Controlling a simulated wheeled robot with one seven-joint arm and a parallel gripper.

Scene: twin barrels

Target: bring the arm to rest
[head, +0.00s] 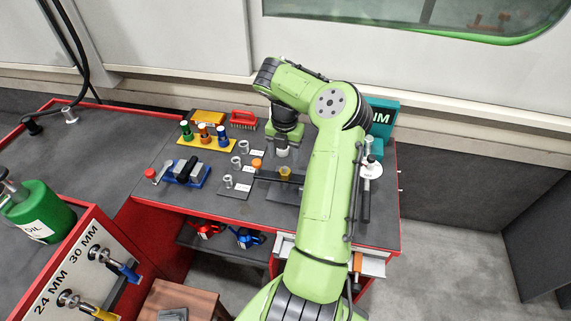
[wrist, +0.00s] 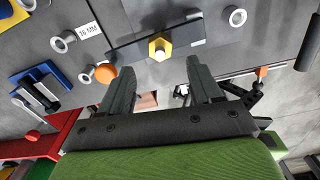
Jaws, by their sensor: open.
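My green arm reaches up across the right part of the grey bench and bends down at its far end. My gripper (head: 283,152) points down over the bench in the head view. In the wrist view its two dark fingers stand apart, and the gripper (wrist: 159,65) is open with nothing between the fingers. A yellow hex piece (wrist: 159,48) with a pale centre lies on a dark bar just beyond the fingertips in the picture. The yellow piece also shows in the head view (head: 285,171). I cannot tell the exact height of the fingers above the bench.
Several metal rings stand by labels, one a ring (head: 236,161), near an orange knob (head: 257,164). A green oil can (head: 38,222) is far left.

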